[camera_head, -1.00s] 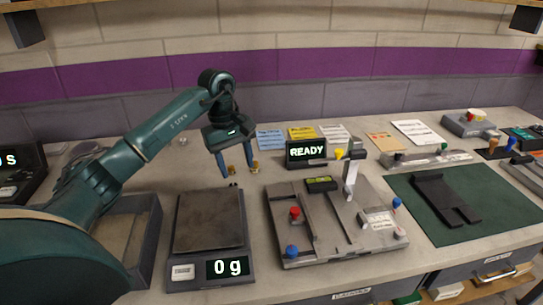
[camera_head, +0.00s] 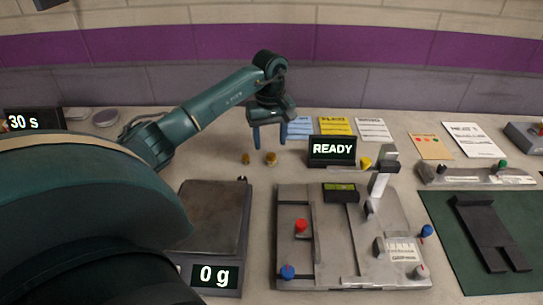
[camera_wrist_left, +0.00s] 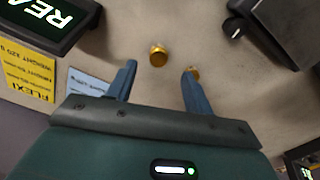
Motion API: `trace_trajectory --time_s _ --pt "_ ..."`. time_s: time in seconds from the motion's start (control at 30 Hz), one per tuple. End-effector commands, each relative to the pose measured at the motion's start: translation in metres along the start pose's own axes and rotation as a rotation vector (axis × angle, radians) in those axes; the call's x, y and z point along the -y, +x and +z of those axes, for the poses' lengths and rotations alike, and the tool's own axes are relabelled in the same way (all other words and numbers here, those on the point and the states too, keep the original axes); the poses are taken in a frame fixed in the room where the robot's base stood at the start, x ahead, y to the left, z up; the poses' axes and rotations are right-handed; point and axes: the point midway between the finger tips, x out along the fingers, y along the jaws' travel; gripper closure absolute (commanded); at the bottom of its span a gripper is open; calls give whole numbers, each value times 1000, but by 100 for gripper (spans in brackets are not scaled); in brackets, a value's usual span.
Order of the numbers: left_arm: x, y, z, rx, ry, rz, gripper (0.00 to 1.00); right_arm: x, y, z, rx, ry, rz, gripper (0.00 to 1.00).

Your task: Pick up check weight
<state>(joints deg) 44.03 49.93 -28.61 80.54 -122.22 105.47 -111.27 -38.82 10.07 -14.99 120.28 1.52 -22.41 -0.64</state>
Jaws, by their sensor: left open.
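Two small brass check weights stand on the bench behind the scale. The right one (camera_head: 271,158) shows clear in the left wrist view (camera_wrist_left: 158,55), ahead of the gap between my fingers. The left one (camera_head: 246,158) is partly hidden behind a fingertip in the left wrist view (camera_wrist_left: 194,73). My left gripper (camera_head: 270,139) is open and empty, fingers pointing down; it also shows in the left wrist view (camera_wrist_left: 159,71). In the head view its fingertips appear just above and behind the right weight. My right gripper is not in view.
The scale (camera_head: 215,215) reads 0 g, in front of the weights. A READY display (camera_head: 332,151) stands right of my gripper, with paper cards (camera_head: 335,125) behind. A grey fixture (camera_head: 330,270) with coloured knobs lies right of the scale. A green mat (camera_head: 455,250) is farther right.

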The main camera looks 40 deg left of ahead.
Motion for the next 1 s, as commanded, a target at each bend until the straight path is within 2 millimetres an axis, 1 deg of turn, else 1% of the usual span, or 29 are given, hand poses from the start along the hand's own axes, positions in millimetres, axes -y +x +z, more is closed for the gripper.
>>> trace_trajectory --time_s 0.17,0.3,0.43,0.53,0.73,0.77,1.0 --pt "0 12 1 3 1 -1 49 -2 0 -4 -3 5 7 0" --pt "-1 33 2 6 0 -1 49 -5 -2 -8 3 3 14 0" --pt "-2 50 1 3 -1 1 49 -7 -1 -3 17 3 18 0" --pt "-2 56 1 2 0 1 49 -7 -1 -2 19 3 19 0" --pt "-2 57 0 0 0 1 49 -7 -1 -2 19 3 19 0" --pt "-2 57 0 0 0 1 50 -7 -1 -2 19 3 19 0" --pt "-2 56 0 0 0 1 70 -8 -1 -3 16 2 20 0"
